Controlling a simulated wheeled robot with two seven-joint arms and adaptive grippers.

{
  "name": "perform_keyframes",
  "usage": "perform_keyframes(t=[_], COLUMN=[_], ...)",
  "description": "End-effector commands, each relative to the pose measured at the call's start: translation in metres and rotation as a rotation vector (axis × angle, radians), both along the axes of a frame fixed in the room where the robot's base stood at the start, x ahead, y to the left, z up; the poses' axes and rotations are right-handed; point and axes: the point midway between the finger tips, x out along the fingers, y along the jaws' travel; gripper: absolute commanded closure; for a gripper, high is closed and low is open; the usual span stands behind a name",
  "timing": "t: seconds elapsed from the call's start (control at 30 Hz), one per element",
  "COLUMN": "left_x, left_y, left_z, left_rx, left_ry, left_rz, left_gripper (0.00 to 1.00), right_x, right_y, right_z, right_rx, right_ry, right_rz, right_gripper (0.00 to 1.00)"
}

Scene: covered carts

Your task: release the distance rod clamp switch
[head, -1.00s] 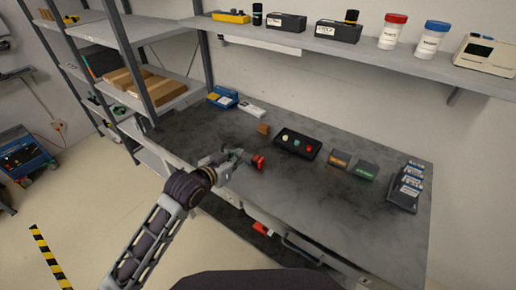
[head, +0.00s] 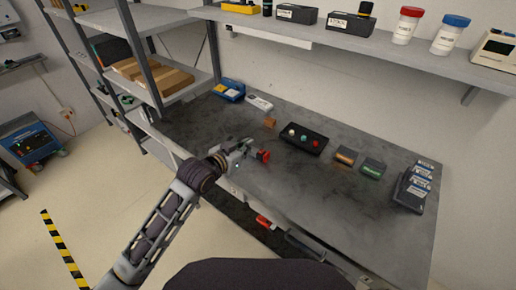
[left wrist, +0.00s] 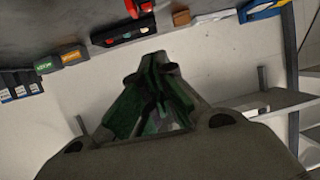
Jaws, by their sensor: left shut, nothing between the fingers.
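My left gripper (head: 247,149) reaches over the front left part of the grey worktable (head: 365,205). Its green fingers (left wrist: 152,96) are shut with nothing between them. A small red piece (head: 263,156) shows right at the fingertips; it also shows in the left wrist view (left wrist: 168,69), and I cannot tell what it belongs to. A black box (head: 319,150) with white, green and red knobs sits behind and right of the gripper, apart from it. The box is at the top in the left wrist view (left wrist: 100,40). No part is clearly recognisable as the distance rod clamp switch. My right gripper is not in view.
A brown block (head: 270,123) lies left of the black box. Orange-labelled (head: 345,157) and green-labelled (head: 374,168) boxes and a dark tray (head: 408,196) stand to the right. A shelf (head: 400,48) overhangs the back. A red item (head: 264,222) is at the front edge.

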Motion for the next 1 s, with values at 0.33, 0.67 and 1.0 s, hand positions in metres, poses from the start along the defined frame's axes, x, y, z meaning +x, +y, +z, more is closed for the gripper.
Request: perform_keyframes(t=[0.33, 0.67, 1.0], left_x=[0.025, 0.048, 0.069], left_y=[-0.015, -0.029, -0.042], left_z=[-0.010, -0.021, -0.030], left_rx=[0.000, 0.000, 0.001], left_ry=[-0.001, 0.000, 0.000], left_rz=[0.001, 0.000, 0.000], left_gripper=[1.00, 1.00, 1.00], right_x=[0.000, 0.000, 0.000], right_y=[0.001, 0.001, 0.001], right_z=[0.003, 0.005, 0.007], right_rx=[0.001, 0.001, 0.001], right_ry=[0.000, 0.000, -0.001], right_rz=[-0.001, -0.001, -0.001], right_gripper=[0.60, 0.60, 0.60])
